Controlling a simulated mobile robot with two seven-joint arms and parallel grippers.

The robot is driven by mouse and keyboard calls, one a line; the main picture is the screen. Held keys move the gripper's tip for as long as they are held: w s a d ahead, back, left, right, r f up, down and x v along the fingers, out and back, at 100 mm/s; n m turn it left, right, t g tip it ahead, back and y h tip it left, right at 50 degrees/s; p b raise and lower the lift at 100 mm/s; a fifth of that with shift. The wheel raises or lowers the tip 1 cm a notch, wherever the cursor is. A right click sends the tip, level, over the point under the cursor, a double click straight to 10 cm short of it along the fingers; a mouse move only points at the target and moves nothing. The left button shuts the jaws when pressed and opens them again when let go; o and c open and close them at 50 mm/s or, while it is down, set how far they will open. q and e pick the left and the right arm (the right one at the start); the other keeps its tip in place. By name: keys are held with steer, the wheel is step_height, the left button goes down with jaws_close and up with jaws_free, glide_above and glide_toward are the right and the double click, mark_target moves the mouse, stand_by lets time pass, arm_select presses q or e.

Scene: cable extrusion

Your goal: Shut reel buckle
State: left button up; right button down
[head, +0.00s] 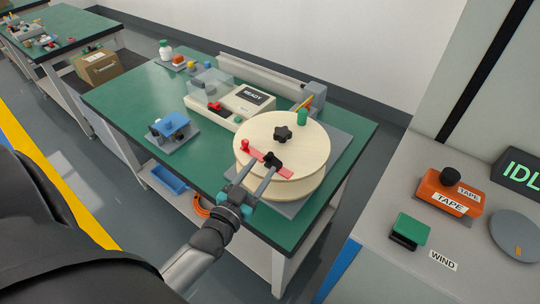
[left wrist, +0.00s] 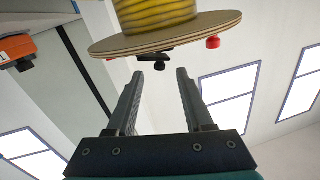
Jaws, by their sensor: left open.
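The reel (head: 300,140) lies flat on the green bench, its pale wooden top flange facing up with a black star knob (head: 283,134) at the centre. A red buckle strap (head: 284,172) lies across the flange near its front edge, with a red knob (head: 245,146) at its left end. In the left wrist view, turned over, the flange (left wrist: 200,30), yellow cable (left wrist: 155,12) and red knob (left wrist: 213,42) show beyond the open fingers (left wrist: 158,72). Contact cannot be told.
A white device (head: 248,102) reading READY stands behind the reel, with a blue-topped fixture (head: 174,124) to its left. At right, a grey counter holds an orange tape unit (head: 449,193) and a green block (head: 410,229).

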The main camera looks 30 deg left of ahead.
mark_target(269, 157)
arm_select(q)
steer(key=shift+w+a, duration=0.15)
steer(key=shift+w, duration=1.3)
steer(key=shift+w+a, duration=0.1)
steer(key=shift+w, duration=1.35)
steer(key=shift+c, duration=0.4)
jaws_close()
